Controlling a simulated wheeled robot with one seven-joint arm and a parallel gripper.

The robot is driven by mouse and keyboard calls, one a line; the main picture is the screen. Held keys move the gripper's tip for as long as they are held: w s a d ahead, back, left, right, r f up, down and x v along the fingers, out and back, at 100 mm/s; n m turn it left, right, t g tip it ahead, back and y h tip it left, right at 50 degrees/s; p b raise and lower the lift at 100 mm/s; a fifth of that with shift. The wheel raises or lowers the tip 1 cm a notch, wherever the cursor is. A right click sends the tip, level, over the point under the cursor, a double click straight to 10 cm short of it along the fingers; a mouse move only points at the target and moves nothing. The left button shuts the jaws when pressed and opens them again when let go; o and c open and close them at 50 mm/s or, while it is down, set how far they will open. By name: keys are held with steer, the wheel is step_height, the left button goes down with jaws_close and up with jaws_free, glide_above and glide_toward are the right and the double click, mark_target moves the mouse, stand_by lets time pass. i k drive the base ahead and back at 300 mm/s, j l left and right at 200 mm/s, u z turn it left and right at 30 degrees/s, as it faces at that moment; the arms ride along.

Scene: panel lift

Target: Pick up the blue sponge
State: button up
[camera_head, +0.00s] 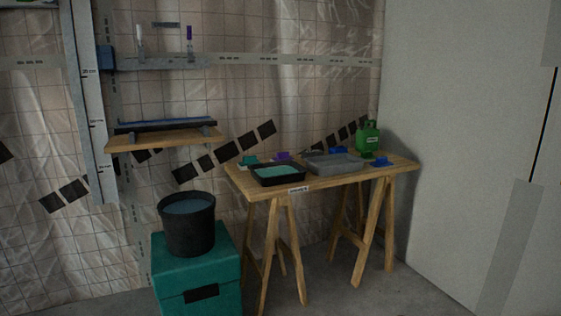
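A small blue item (381,161) lies near the right end of the wooden trestle table (235,178); it may be the blue sponge, but it is too small to tell. Another blue item (339,150) shows behind the grey tray (333,168), partly hidden by it. A blue block-like thing (106,57) is also at the left end of the wall rail. My gripper is not in view.
A black tray with teal contents (278,181), a purple item (282,157) and a green canister (368,136) stand on the table. Left of it, a black bucket (188,230) sits on a teal box (215,268), below a wooden shelf (165,143). A pale wall (470,130) bounds the right.

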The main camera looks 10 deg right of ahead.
mark_target(335, 150)
steer(key=z, duration=1.5)
steer(key=u, duration=0.35)
steer(key=i+u, duration=0.3)
steer(key=u, duration=0.15)
steer(key=i+l+u, duration=0.2)
steer(key=u, duration=0.2)
steer(key=i+l+u, duration=0.3)
steer(key=u, duration=0.15)
steer(key=i, duration=0.05)
